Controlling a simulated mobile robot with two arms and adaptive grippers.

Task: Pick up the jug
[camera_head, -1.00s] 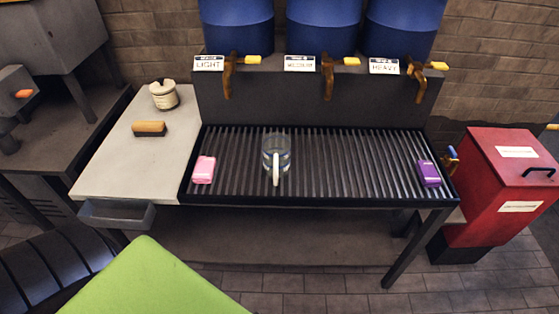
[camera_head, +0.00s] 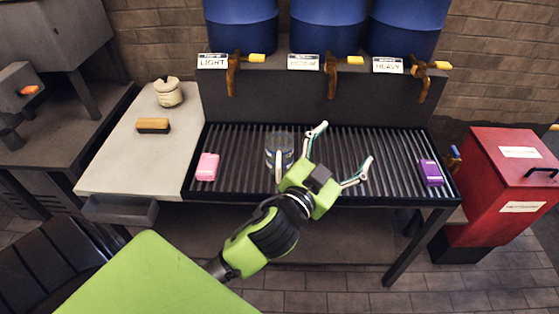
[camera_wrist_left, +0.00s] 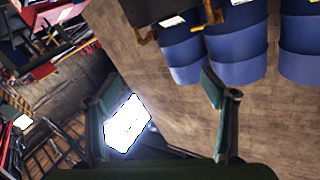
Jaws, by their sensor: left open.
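The clear glass jug (camera_head: 276,143) stands upright on the slatted rack (camera_head: 235,145), with its white handle facing me. My left gripper (camera_head: 341,150) is open and empty in the head view, in front of and to the right of the jug. Its wrist overlaps the jug's lower right edge in the picture; I cannot tell whether they touch. In the left wrist view the open fingers (camera_wrist_left: 165,105) have no jug between them. My right gripper is not in view.
Blue barrels (camera_head: 325,25) with brass taps (camera_head: 331,75) stand behind the rack. A pink block (camera_head: 207,167) lies left of the jug and a purple block (camera_head: 430,173) at the right end. A pot (camera_head: 168,93) and brush (camera_head: 153,126) are on the left counter. A red bin (camera_head: 500,180) stands right.

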